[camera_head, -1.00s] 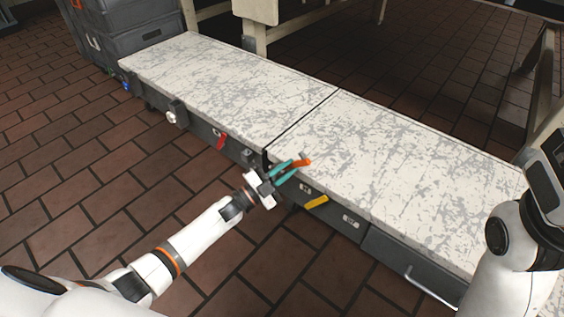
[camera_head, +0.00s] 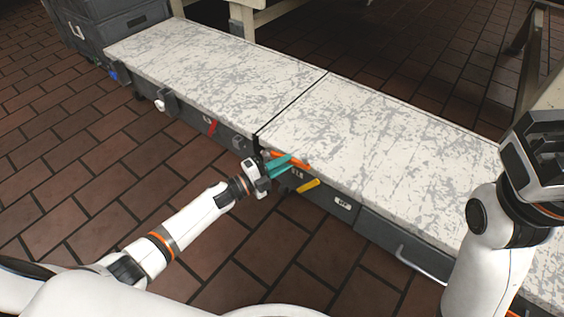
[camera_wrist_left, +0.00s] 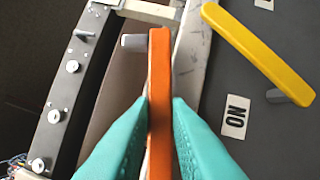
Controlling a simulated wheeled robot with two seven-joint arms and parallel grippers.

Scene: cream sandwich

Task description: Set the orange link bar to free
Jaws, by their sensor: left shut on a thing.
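The orange link bar (camera_head: 294,160) shows at the front edge of the speckled bench, near its seam. In the left wrist view the orange bar (camera_wrist_left: 159,75) runs lengthwise between the teal fingers, with a grey peg at its far end pointing left. My left gripper (camera_head: 283,166) is shut on the bar; both fingers (camera_wrist_left: 159,120) press its sides. The fingers hide part of the bar in the head view. My right arm is at the right edge of the head view; its fingers do not show.
A yellow bar (camera_head: 308,186) with a grey peg sits on the dark front panel, right of the orange one. A label (camera_wrist_left: 236,116) is beside it. A red bar (camera_head: 212,128) is farther left. A drawer handle (camera_head: 420,265) juts out. The benchtop (camera_head: 390,150) is clear.

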